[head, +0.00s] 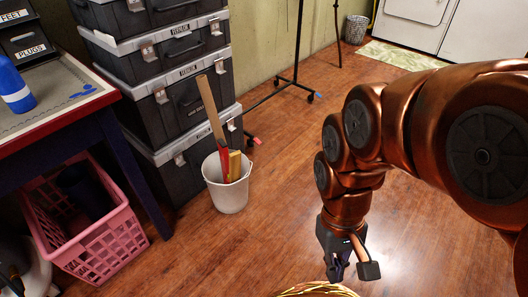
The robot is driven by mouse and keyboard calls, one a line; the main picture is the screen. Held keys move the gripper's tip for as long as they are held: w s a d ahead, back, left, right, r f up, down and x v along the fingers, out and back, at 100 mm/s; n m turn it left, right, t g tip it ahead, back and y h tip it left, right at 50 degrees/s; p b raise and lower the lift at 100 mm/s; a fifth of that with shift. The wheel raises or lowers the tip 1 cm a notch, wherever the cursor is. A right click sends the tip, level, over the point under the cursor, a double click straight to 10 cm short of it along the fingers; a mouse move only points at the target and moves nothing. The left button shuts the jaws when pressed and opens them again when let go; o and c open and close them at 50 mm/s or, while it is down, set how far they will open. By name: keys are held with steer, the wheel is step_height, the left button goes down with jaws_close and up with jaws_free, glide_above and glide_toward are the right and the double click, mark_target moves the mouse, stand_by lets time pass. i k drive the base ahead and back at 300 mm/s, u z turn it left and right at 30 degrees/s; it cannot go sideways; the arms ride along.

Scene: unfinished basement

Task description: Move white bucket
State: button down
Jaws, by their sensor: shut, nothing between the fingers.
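The white bucket (227,194) stands upright on the wooden floor in the middle of the head view, close to the stack of black cases. A long wooden stick with a red part (212,115) leans out of it, and a shorter yellow piece (234,165) stands in it. My gripper (338,278) hangs low to the right of the bucket, pointing down, apart from it. It is shut and empty. Its fingertips are small and dark in this view.
Black cases (190,92) are stacked behind the bucket. A pink crate (98,250) sits under the table (75,118) at left. A wheeled stand (295,80) is behind. The floor between bucket and gripper is clear.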

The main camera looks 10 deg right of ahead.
mark_target(230, 199)
steer(key=i, duration=0.75)
steer(key=u, duration=0.7)
steer(key=i, duration=0.7)
steer(key=u, duration=0.6)
